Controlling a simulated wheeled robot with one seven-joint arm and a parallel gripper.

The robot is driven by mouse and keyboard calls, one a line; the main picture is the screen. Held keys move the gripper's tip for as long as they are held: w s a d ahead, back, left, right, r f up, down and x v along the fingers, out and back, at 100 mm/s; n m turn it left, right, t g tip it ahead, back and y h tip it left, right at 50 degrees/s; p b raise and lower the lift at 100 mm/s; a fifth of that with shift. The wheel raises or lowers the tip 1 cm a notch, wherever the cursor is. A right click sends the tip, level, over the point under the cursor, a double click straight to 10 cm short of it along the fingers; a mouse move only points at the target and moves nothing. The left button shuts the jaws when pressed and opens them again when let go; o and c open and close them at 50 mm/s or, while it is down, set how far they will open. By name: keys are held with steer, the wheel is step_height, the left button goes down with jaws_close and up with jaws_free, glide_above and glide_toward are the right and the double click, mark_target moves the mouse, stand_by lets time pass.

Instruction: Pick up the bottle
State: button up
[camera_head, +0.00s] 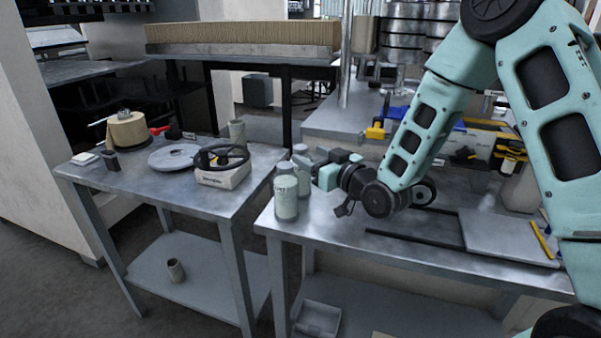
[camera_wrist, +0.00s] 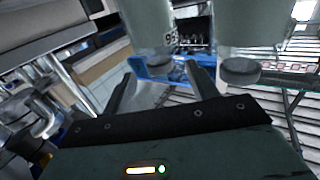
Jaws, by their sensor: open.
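Two pale green-grey bottles stand upright, close together, at the left end of the right-hand metal table. The nearer bottle (camera_head: 286,192) carries dark lettering. The farther bottle (camera_head: 301,160) is partly hidden behind it. My gripper (camera_head: 316,172) is just right of the bottles, low over the table and pointing left. In the wrist view the bottles look upside down. One bottle (camera_wrist: 148,25) lies ahead between the open fingers (camera_wrist: 160,78); the other bottle (camera_wrist: 250,28) is right of them. The jaws are empty; whether a fingertip touches a bottle is unclear.
The right-hand table (camera_head: 345,235) has clear room in front of my gripper. A left-hand table (camera_head: 140,185) holds a black handwheel (camera_head: 222,158), a grey disc (camera_head: 174,157) and a brown roll (camera_head: 128,130). A flat grey plate (camera_head: 500,236) lies at the right.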

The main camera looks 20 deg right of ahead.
mark_target(296, 146)
steer(key=x, duration=0.1)
steer(key=p+x, duration=0.1)
steer(key=x, duration=0.3)
steer(key=shift+w+a+r+p, duration=0.1)
steer(key=shift+w+r+p, duration=0.15)
steer(key=shift+p, duration=0.05)
steer(key=shift+w+a+f, duration=0.1)
steer(key=shift+w+a, duration=0.05)
steer(key=shift+w, duration=0.3)
jaws_close()
